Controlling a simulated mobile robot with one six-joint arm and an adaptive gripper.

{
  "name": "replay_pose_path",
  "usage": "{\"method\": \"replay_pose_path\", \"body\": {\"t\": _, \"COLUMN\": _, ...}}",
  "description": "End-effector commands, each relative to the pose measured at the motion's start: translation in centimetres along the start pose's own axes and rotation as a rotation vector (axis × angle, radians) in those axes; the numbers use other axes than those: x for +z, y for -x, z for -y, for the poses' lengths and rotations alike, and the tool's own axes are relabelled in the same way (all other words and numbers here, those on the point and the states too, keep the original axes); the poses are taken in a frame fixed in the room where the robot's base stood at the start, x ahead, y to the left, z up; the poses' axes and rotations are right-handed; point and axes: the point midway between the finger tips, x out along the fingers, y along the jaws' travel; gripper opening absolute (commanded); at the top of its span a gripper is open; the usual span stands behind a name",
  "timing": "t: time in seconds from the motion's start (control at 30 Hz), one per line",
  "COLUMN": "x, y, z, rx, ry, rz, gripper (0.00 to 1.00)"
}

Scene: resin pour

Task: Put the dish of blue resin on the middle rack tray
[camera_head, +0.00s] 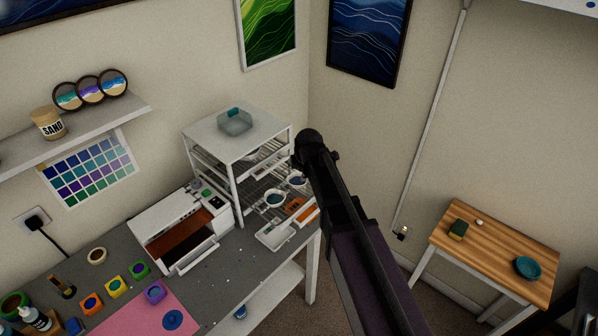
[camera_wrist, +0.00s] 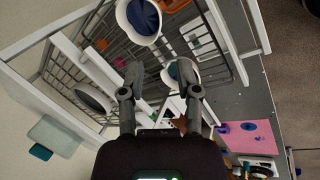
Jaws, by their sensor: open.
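A white dish of dark blue resin (camera_wrist: 143,16) rests on the wire rack at the top of the wrist view, ahead of my fingers. In the head view the blue dish (camera_head: 297,181) is partly hidden beside my arm. My gripper (camera_wrist: 162,80) is open and empty, its two dark fingers apart. A white dish of teal resin (camera_wrist: 181,73) shows close to the right fingertip; it also shows on the rack in the head view (camera_head: 274,198). The white rack (camera_head: 237,195) has several wire trays; I cannot tell which level the blue dish is on.
Another pale dish (camera_wrist: 93,98) sits on the rack at left. A clear box (camera_head: 235,123) stands on the rack's top. A white oven-like box (camera_head: 170,222) with an open drawer stands to the left. White posts flank my gripper closely. A wooden side table (camera_head: 480,255) stands right.

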Motion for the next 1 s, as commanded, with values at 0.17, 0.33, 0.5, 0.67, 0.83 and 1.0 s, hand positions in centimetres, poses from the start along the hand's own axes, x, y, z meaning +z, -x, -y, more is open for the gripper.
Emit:
{"method": "replay_pose_path", "body": {"t": 0.17, "x": 0.0, "y": 0.0, "z": 0.0, "rx": 0.0, "ry": 0.0, "rz": 0.0, "gripper": 0.43}}
{"method": "replay_pose_path", "body": {"t": 0.33, "x": 0.0, "y": 0.0, "z": 0.0, "rx": 0.0, "ry": 0.0, "rz": 0.0, "gripper": 0.43}}
{"method": "replay_pose_path", "body": {"t": 0.5, "x": 0.4, "y": 0.2, "z": 0.5, "rx": -0.007, "ry": -0.034, "rz": 0.002, "gripper": 0.43}}
{"method": "replay_pose_path", "body": {"t": 0.67, "x": 2.0, "y": 0.7, "z": 2.2, "rx": -0.032, "ry": -0.16, "rz": 0.013, "gripper": 0.43}}
{"method": "replay_pose_path", "body": {"t": 0.83, "x": 4.7, "y": 1.7, "z": 5.5, "rx": -0.079, "ry": -0.405, "rz": 0.039, "gripper": 0.43}}
{"method": "replay_pose_path", "body": {"t": 1.0, "x": 7.8, "y": 3.0, "z": 9.6, "rx": -0.133, "ry": -0.715, "rz": 0.083, "gripper": 0.43}}
